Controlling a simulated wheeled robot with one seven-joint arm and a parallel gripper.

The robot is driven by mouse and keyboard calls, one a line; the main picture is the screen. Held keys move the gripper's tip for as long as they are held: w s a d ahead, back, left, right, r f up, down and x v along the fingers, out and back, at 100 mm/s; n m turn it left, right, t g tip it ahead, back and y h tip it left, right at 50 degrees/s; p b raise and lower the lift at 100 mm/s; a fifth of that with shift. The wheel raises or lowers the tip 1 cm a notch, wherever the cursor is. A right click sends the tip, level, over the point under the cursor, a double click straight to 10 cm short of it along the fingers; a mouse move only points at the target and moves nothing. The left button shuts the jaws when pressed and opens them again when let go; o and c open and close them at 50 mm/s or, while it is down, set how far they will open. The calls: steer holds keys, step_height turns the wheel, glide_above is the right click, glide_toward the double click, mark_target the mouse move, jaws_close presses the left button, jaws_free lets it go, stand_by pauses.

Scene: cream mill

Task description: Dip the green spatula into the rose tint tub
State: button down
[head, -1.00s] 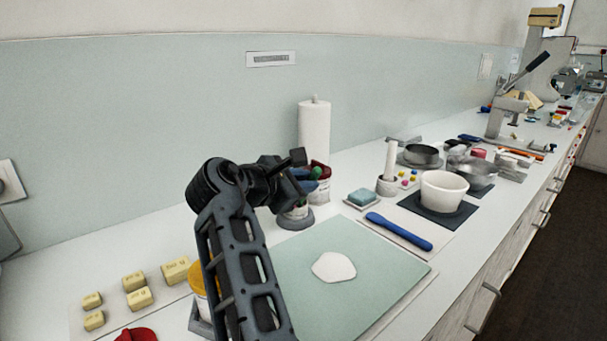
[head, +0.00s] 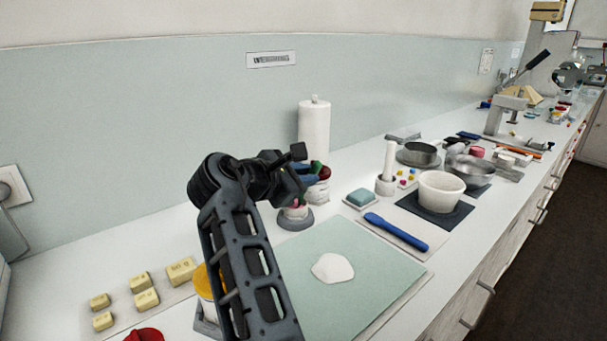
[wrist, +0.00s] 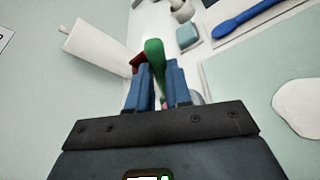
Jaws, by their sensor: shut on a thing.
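My gripper (head: 304,182) is shut on the green spatula, with its blue fingers (wrist: 158,88) on either side. The spatula's rounded green end (wrist: 154,52) stands up between the fingers in the wrist view; a bit of green (head: 316,167) also shows in the head view.
A container with dark red (head: 323,172) at its top stands right behind the gripper. The paper roll (head: 314,130) is behind that. A green mat (head: 375,270) with a white blob (head: 332,268) lies in front right. A blue spatula (head: 396,231) and white bowl (head: 441,190) are further right.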

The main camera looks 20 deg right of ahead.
step_height(320, 180, up, 4)
steer(key=p, duration=0.5)
steer(key=shift+r, duration=0.25)
